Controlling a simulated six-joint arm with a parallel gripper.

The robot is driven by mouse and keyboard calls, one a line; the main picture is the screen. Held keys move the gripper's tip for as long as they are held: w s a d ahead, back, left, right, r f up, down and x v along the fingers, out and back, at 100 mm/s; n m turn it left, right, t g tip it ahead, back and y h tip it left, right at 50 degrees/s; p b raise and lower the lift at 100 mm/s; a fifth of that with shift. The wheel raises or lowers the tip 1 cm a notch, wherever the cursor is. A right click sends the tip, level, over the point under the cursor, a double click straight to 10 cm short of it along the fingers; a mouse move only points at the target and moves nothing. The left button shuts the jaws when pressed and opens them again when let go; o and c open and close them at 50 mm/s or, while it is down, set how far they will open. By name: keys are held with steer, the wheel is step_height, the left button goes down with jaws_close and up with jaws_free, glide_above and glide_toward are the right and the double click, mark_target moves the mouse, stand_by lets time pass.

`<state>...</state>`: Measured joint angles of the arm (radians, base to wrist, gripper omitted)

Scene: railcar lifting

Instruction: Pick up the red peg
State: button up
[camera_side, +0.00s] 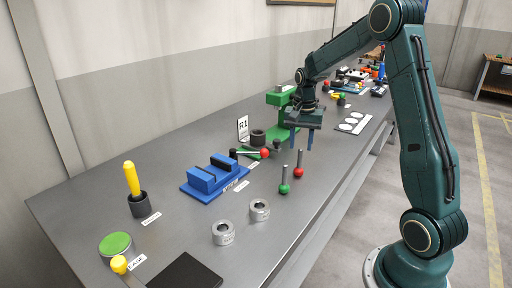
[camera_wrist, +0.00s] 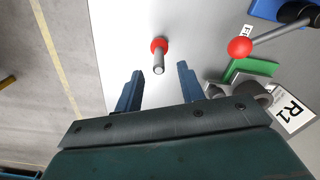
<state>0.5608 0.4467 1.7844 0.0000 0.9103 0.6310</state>
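The red peg (camera_side: 299,171) stands upright on the grey bench, with a red ball low down and a thin grey pin rising from it. It also shows in the wrist view (camera_wrist: 158,48), ahead of the gap between my fingertips. My gripper (camera_side: 301,146) points down above and behind the peg in the side view. A similar green peg (camera_side: 284,187) stands just in front of the red one.
A lever with a red knob (camera_wrist: 239,47) lies right of the peg in the wrist view, by a green press (camera_side: 281,118) and an R1 sign (camera_side: 243,128). A blue vise (camera_side: 212,177) and two metal rings (camera_side: 259,210) stand nearby. The bench edge is close to the pegs.

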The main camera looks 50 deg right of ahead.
mark_target(301, 149)
steer(key=shift+f, duration=0.1)
steer(key=shift+s+f, duration=0.1)
steer(key=shift+f, duration=2.45)
jaws_close()
